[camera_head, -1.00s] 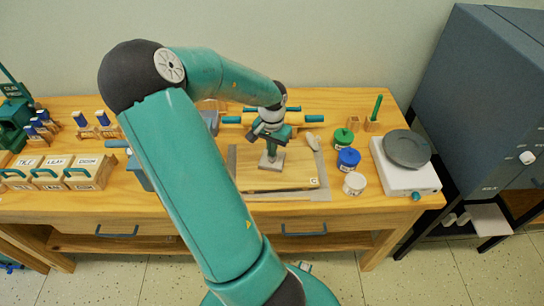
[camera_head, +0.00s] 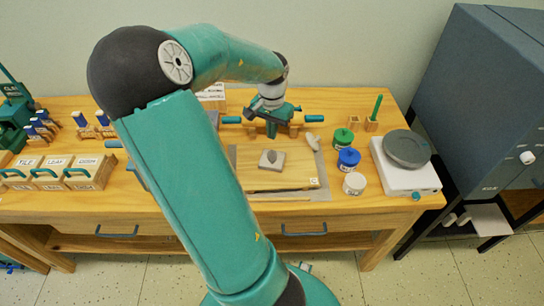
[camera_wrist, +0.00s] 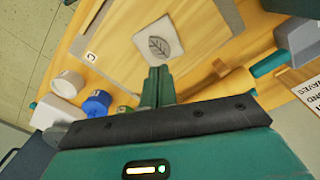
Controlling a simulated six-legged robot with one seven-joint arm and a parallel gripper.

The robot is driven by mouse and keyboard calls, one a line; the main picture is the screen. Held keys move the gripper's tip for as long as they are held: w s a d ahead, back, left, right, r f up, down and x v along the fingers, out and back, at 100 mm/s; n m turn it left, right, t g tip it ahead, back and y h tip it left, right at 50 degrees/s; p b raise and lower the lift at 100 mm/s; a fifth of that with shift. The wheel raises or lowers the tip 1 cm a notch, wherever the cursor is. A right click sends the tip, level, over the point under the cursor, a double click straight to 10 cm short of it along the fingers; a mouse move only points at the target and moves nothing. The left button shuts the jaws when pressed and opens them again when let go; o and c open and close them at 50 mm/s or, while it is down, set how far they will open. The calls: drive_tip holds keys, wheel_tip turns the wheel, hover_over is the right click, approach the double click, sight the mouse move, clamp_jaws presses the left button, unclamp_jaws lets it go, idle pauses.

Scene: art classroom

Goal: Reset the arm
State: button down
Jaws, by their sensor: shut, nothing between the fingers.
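My arm reaches over the wooden worktable (camera_head: 352,204), bent at its large dark elbow joint. My gripper (camera_head: 271,133) hangs above the back part of a wooden board (camera_head: 300,181). Its fingers (camera_wrist: 159,84) are together and empty in the wrist view. A small grey tile (camera_head: 272,159) lies on the board, apart from the gripper. The wrist view shows a leaf imprint on this tile (camera_wrist: 158,43), just beyond the fingertips in the picture.
A roller with teal handles (camera_head: 314,118) lies behind the board, partly hidden by my gripper. Green (camera_head: 342,137), blue (camera_head: 348,159) and white (camera_head: 354,183) jars stand to the right, beside a white scale (camera_head: 408,177). Labelled boxes (camera_head: 90,173) stand left. A dark cabinet (camera_head: 480,90) stands far right.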

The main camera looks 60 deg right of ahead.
drive_tip(key=shift+r, duration=0.55)
drive_tip(key=w+a+r+n+t+y, duration=0.1)
drive_tip(key=w+a+r+n, duration=0.2)
drive_tip(key=a, duration=0.5)
drive_tip(key=w+a+r+n+t, duration=0.1)
drive_tip(key=w+a+n, duration=0.2)
drive_tip(key=w+a, duration=0.3)
drive_tip(key=w+a+r+n+t+y, duration=0.1)
drive_tip(key=w+a+r+n, duration=0.15)
drive_tip(key=a, duration=0.65)
drive_tip(key=s+a+r+n+t, duration=0.1)
drive_tip(key=a+r+n, duration=0.1)
drive_tip(key=a, duration=0.4)
drive_tip(key=s+a+r+n+h, duration=0.1)
drive_tip(key=s+a+r+n, duration=0.1)
drive_tip(key=a, duration=0.5)
drive_tip(key=s+a+r+n+t+h, duration=0.1)
drive_tip(key=a+r+n, duration=0.2)
drive_tip(key=a+n, duration=0.3)
drive_tip(key=shift+s+a+r+t, duration=0.25)
drive_tip(key=shift+a+r+t, duration=0.05)
drive_tip(key=shift+a+r, duration=0.1)
drive_tip(key=shift+s, duration=0.1)
